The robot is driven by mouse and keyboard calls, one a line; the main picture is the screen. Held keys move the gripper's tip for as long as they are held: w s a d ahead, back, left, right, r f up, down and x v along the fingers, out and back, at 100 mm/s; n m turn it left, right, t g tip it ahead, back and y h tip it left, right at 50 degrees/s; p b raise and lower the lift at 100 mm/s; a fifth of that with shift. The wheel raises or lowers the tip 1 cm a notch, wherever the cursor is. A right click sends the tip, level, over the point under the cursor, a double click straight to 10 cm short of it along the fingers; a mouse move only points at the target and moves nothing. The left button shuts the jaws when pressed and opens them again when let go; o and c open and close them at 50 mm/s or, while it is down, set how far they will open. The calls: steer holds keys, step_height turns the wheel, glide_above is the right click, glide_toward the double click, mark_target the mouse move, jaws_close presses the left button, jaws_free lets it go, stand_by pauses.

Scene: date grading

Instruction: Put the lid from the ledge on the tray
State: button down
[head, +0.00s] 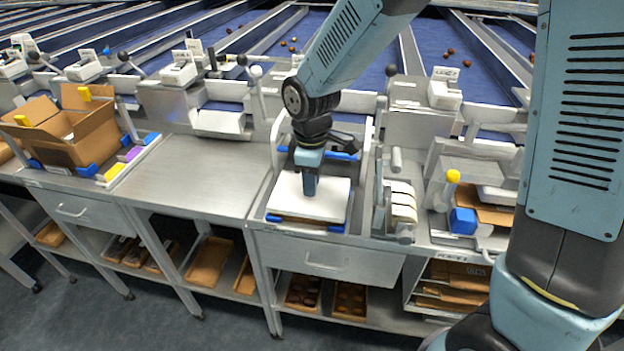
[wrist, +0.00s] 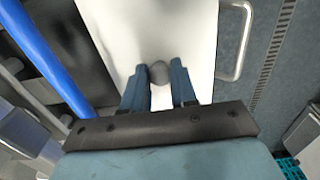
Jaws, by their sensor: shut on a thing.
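The lid (head: 330,208) is a flat white panel under my gripper (head: 310,190) in the head view. In the wrist view the lid (wrist: 150,30) fills the upper middle, with a round grey knob (wrist: 158,74) between my fingers. My gripper (wrist: 158,88) is shut on this knob. A brown edge of the tray (head: 290,219) shows just below the lid's front side, between blue corner pieces (head: 336,228). The lid covers most of the tray. I cannot tell whether the lid rests on it or hangs slightly above.
A bare steel counter (head: 200,170) lies left of the station. A cardboard box (head: 75,140) stands at the far left. A white-topped roller device (head: 402,205) stands close on the right, with a blue block (head: 464,221) beyond it. A drawer handle (head: 328,266) sticks out below.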

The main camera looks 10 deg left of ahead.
steer(key=c, duration=0.8)
jaws_free()
steer(key=shift+o, duration=0.3)
steer(key=o, duration=0.3)
steer(key=shift+r, duration=0.1)
steer(key=shift+r, duration=3.4)
